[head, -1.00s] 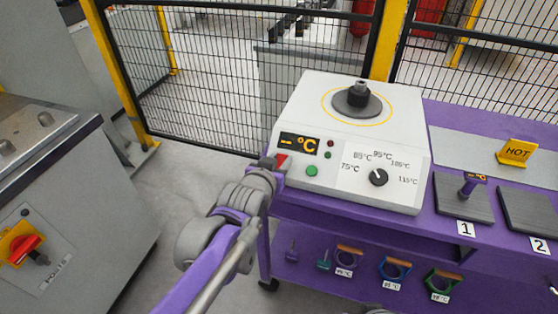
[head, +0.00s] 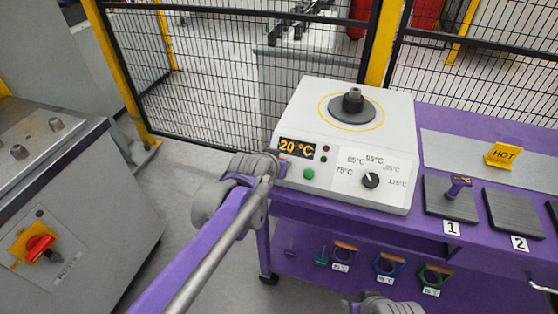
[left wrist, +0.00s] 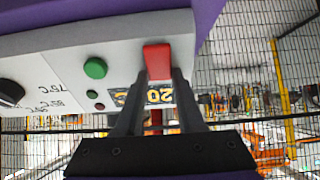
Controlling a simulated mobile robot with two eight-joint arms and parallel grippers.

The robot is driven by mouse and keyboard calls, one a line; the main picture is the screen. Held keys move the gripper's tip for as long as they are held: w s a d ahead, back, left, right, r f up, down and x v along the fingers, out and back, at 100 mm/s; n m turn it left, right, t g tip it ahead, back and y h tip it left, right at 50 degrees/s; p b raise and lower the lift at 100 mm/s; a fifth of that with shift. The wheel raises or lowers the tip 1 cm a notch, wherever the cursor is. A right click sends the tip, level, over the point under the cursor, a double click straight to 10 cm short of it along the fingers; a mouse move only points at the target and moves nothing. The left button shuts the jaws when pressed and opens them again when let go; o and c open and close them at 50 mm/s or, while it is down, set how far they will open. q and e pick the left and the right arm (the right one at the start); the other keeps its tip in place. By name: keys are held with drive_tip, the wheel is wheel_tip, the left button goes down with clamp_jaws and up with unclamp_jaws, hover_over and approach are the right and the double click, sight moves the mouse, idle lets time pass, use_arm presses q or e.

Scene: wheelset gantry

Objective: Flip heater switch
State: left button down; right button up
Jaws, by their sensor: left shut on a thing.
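The heater (head: 305,108) is a white box on the purple bench. Its display (head: 297,147) reads 20 °C in orange; the display (left wrist: 145,96) appears upside down in the left wrist view. The red heater switch (left wrist: 157,60) sits beside the display on the heater's front. My left gripper (left wrist: 157,78) is shut on this switch, one dark finger on each side of it. In the head view my left wrist covers most of the switch and the fingers. My right gripper is not in view; only a grey link of mine shows at the bottom edge.
The green button (head: 308,174) and the temperature knob (head: 370,180) are on the heater's front. A black hub (head: 352,105) stands on its top. Mesh fence (head: 220,80) runs behind. A grey machine (head: 90,220) stands left.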

use_arm(q)
drive_tip(key=c, duration=0.5)
unclamp_jaws()
drive_tip(key=p+v, duration=0.2)
drive_tip(key=v, duration=0.9)
drive_tip(key=shift+w, duration=0.1)
